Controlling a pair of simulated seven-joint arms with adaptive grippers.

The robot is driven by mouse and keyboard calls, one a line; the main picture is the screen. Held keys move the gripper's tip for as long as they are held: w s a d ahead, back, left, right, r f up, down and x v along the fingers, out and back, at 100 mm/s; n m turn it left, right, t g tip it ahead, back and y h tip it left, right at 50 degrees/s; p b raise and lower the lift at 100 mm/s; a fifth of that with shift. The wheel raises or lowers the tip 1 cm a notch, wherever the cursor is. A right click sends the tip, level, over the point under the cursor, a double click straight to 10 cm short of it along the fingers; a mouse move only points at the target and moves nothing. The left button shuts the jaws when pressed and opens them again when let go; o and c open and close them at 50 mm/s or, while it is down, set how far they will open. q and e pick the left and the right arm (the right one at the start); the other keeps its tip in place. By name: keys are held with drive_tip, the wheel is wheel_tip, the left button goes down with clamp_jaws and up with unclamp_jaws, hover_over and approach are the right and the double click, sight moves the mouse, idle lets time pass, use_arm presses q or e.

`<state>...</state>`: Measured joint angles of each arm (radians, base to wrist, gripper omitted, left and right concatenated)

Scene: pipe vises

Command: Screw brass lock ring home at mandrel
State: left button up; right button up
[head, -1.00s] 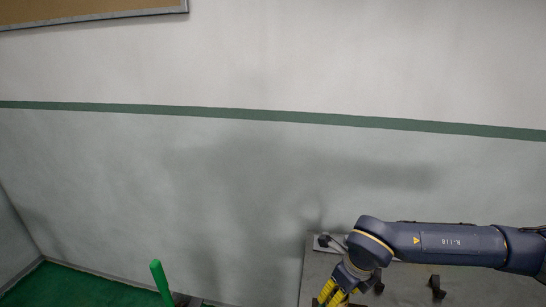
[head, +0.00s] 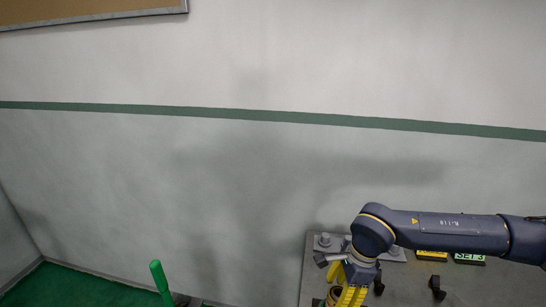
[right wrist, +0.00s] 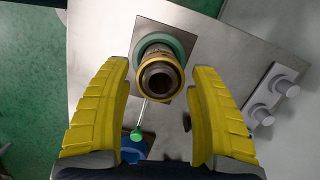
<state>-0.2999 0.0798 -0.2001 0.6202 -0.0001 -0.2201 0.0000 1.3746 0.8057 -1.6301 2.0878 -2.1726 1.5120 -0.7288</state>
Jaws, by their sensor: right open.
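My right gripper (head: 341,291) is over the workbench at the lower right of the head view, pointing down. In the right wrist view its two yellow fingers (right wrist: 160,70) are spread wide, with a clear gap on each side of an upright mandrel (right wrist: 158,80) with a dark bore. A brass-coloured ring (right wrist: 141,84) encircles the mandrel near its upper end, and a green collar (right wrist: 176,40) lies below it. Neither finger visibly touches the ring. How far the ring is seated cannot be told. My left gripper is out of view.
The grey bench (head: 315,262) carries a grey fixture with round knobs (right wrist: 274,97), a dark clip (head: 437,287), and a "SET 3" sign (head: 468,257). A rod with a green knob (right wrist: 136,135) projects near the mandrel. A green handle (head: 159,276) stands left of the bench.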

drive_tip(key=shift+a+n, duration=0.1)
drive_tip(key=shift+n, duration=0.2)
idle(0.4)
drive_tip(key=c, duration=1.3)
drive_tip(key=m, duration=0.5)
drive_tip(key=shift+m+t, duration=0.3)
drive_tip(key=shift+t, duration=0.1)
drive_tip(key=m+t+h, duration=0.1)
drive_tip(key=m, duration=0.5)
drive_tip(key=shift+s+f, duration=0.1)
drive_tip(key=shift+m+h, duration=0.3)
drive_tip(key=shift+m, duration=1.1)
